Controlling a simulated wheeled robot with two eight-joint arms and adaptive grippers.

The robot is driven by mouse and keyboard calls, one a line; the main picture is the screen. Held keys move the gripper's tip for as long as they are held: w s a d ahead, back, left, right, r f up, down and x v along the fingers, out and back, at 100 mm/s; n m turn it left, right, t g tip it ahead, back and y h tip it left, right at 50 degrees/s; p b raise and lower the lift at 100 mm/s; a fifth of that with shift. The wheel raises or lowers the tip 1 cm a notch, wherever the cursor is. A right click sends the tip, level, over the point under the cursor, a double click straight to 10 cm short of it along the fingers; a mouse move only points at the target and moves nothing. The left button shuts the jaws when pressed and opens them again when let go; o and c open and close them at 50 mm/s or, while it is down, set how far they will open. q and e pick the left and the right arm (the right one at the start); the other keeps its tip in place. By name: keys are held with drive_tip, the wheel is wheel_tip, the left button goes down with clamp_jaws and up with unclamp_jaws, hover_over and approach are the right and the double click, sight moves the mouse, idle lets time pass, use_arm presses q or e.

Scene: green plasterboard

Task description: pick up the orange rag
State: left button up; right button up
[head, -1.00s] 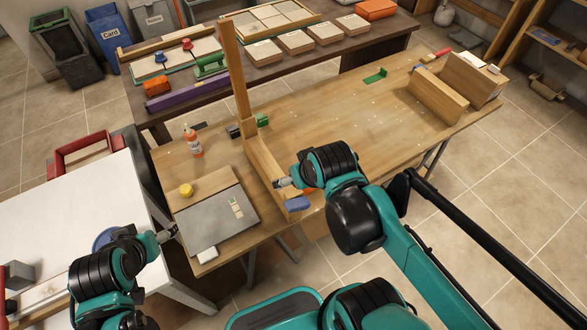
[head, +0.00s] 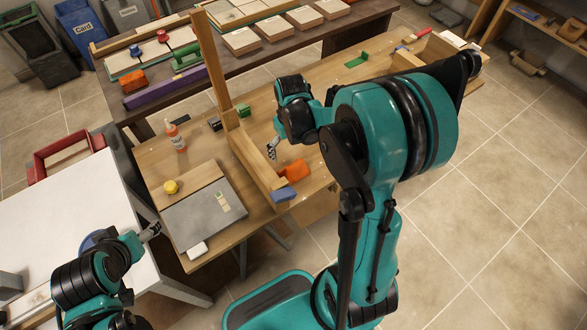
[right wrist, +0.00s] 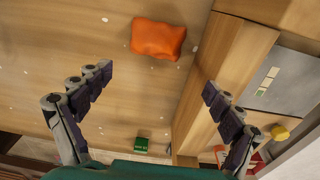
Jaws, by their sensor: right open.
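The orange rag (head: 295,170) lies crumpled on the wooden bench, just right of the wooden beam frame. It also shows whole near the top of the right wrist view (right wrist: 158,39). My right gripper (head: 272,148) is above the bench near the rag, apart from it. In the right wrist view its fingers (right wrist: 157,81) are spread wide with nothing between them, and the rag lies beyond the fingertips. My left gripper (head: 151,232) is by the bench's left edge near the grey board; its jaws are too small to read.
The wooden beam frame (head: 255,160) has a tall upright post and a blue piece (head: 283,194) at its near end. A grey board (head: 205,215), a yellow round item (head: 170,187) and a bottle (head: 175,136) stand left of it. A green block (right wrist: 141,145) lies on the bench.

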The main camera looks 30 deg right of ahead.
sight(293, 163)
drive_tip(key=shift+w+d+f+g, duration=0.15)
drive_tip(key=shift+d+f, duration=0.15)
drive_tip(key=shift+f, duration=0.25)
drive_tip(key=shift+d+f+g, duration=0.15)
drive_tip(key=shift+d+f, duration=0.1)
drive_tip(key=shift+f, duration=0.3)
wheel_tip(293, 163, down, 8)
drive_tip(key=b, duration=0.3)
drive_tip(key=shift+b, duration=0.35)
drive_tip(key=shift+c, duration=0.3)
drive_tip(key=c, duration=1.2)
